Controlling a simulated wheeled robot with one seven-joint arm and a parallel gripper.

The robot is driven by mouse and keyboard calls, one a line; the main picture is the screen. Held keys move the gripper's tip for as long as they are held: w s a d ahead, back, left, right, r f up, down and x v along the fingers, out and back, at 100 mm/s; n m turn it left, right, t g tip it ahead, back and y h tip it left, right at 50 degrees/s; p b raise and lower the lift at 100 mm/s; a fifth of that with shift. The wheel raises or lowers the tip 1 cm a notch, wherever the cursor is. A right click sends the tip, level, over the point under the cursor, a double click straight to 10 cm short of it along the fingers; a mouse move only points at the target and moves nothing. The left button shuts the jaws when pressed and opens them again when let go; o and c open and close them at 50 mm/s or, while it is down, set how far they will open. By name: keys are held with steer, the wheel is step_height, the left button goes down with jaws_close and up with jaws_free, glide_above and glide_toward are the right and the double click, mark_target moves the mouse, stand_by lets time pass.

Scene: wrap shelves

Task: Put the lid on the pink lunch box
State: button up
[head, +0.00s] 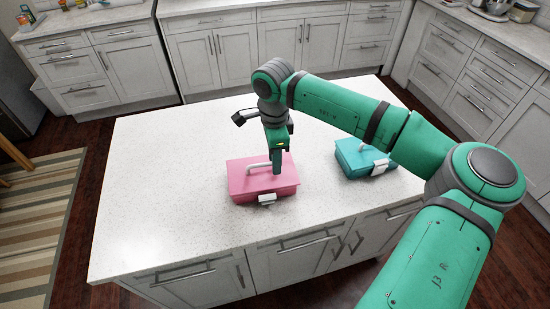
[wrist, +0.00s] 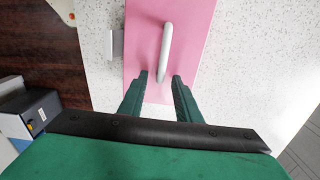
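The pink lunch box (head: 250,190) stands on the counter island, with a white latch (head: 267,199) on its front. Its pink lid (head: 240,177) appears to lie on top of the box, with a white bar handle (head: 255,166). In the wrist view the pink lid top (wrist: 190,45) fills the middle, with the white handle (wrist: 166,45) running down between the fingers. My gripper (head: 277,168) points down over the right part of the lid. In the wrist view my gripper (wrist: 160,77) is open, one finger each side of the handle's near end, with gaps on both sides.
A teal lunch box (head: 352,160) with a white latch stands to the right on the same white counter island (head: 150,190). The counter left of the pink box is clear. Cabinets with counters line the back and right. A striped rug (head: 35,220) lies on the left floor.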

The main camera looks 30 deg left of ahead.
steer(key=shift+r, duration=0.1)
step_height(320, 180, up, 11)
steer(key=shift+f, duration=0.2)
stand_by(0.4)
stand_by(0.3)
